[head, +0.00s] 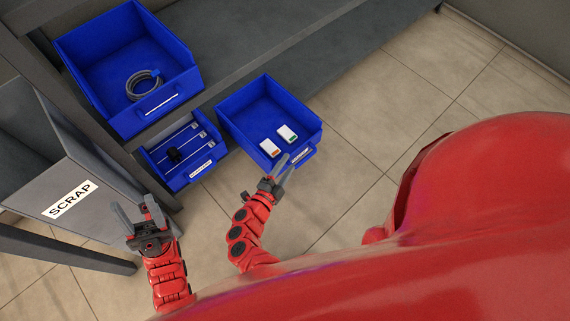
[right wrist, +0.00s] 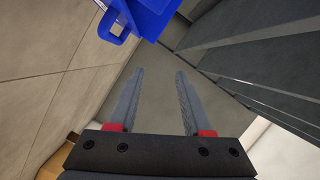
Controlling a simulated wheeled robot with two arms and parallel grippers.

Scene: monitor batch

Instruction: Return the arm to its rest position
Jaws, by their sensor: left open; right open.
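My left gripper (head: 138,218) is open and empty in the head view, in front of the grey scrap bin (head: 110,187). My right gripper (head: 284,172) is near the front edge of a blue bin (head: 239,110) in the head view. In the right wrist view, the right gripper (right wrist: 160,85) shows two parted fingers with nothing between them. Part of a blue bin (right wrist: 150,15) shows at the top of that view. The red arms come up from the bottom of the head view.
The blue bin by my right gripper holds two white boxes (head: 279,140). A larger blue bin (head: 95,50) holds a coiled grey cable (head: 144,86). A smaller blue bin (head: 200,175) holds a black item and thin rods. Tiled floor (head: 375,110) lies open to the right.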

